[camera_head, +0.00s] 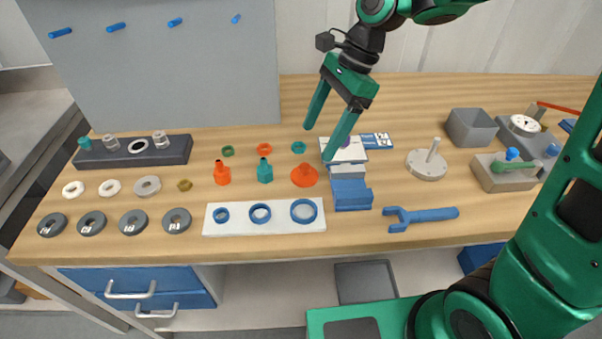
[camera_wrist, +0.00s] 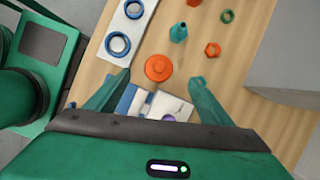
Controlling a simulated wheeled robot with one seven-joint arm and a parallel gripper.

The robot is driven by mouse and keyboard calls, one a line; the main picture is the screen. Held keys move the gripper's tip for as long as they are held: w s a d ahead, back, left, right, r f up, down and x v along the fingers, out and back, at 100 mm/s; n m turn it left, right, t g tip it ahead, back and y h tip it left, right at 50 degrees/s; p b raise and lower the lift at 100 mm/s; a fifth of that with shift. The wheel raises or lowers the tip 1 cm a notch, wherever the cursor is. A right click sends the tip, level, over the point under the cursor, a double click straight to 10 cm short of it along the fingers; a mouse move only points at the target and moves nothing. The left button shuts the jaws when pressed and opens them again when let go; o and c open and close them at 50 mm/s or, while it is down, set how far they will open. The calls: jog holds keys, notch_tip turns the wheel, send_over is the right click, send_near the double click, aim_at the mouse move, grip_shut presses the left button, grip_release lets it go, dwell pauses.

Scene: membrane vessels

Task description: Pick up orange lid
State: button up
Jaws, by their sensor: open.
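The orange lid (camera_head: 304,176) is a round disc with a raised knob in its middle. It lies on the wooden table just right of the teal bottle-shaped piece (camera_head: 265,171). In the wrist view the orange lid (camera_wrist: 158,68) lies ahead of the fingertips, roughly centred between them. My gripper (camera_head: 320,145) is open and empty, above the table. One fingertip hangs over the white and blue blocks. In the wrist view my gripper (camera_wrist: 160,80) shows both green fingers spread wide, with nothing between them touching.
White and blue blocks (camera_head: 350,190) stand close to the right of the lid. A white plate with blue rings (camera_head: 262,228) lies in front. An orange bottle-shaped piece (camera_head: 222,174) and an orange ring (camera_head: 264,149) are nearby. A blue wrench (camera_head: 425,217) lies right.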

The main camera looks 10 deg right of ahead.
aim_at(307, 164)
jog(key=x, duration=1)
jog(key=shift+d+f, duration=0.15)
jog(key=shift+d, duration=0.05)
jog(key=shift+c, duration=0.6)
jog(key=c, duration=1.1)
